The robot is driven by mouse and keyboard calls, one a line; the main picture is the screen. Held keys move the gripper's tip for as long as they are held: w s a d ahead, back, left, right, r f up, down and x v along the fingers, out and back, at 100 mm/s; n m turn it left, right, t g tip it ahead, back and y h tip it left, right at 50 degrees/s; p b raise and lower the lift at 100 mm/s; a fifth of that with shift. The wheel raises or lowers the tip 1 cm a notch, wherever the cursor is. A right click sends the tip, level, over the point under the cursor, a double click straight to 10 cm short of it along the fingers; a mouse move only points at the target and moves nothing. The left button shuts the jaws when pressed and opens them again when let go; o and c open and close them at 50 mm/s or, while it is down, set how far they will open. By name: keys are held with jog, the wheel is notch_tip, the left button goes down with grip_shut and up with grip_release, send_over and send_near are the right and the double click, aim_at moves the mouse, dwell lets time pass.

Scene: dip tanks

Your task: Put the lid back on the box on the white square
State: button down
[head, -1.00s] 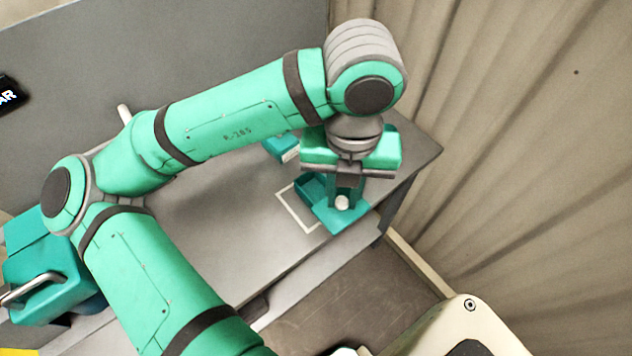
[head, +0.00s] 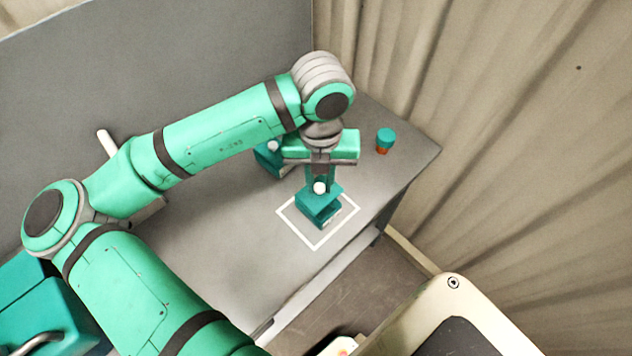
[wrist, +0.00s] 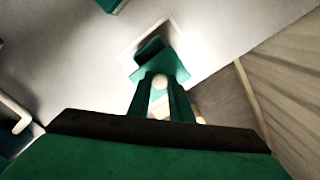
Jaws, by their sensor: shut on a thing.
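A teal box (head: 326,221) stands inside the white square outline (head: 291,225) on the grey table. My gripper (head: 319,183) points down above it, shut on the white knob (head: 320,188) of a teal lid (head: 306,195). In the head view the lid is over the box, with a dark gap between them, so it looks raised. In the wrist view the lid (wrist: 176,69) is between the fingers (wrist: 160,82) and the box (wrist: 150,47). Part of the box shows beyond the lid's edge there, and the lid looks turned relative to the box.
A second teal box (head: 267,161) with a white knob stands behind, partly hidden by my arm. A small teal and orange jar (head: 385,141) stands at the back right. The table's front edge is close to the square. A beige curtain (head: 500,130) hangs at the right.

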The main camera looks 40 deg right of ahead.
aim_at(318, 184)
jog(key=f, duration=0.1)
jog(key=w+f, duration=0.1)
jog(key=f, duration=0.1)
jog(key=shift+f, duration=0.1)
jog(key=shift+s+d+f, duration=0.1)
jog(key=shift+s+f, duration=0.15)
jog(key=shift+f, duration=0.15)
jog(key=c, duration=1.6)
grip_release()
jog(key=shift+w, duration=0.15)
notch_tip(318, 184, up, 12)
jog(key=shift+r, duration=0.15)
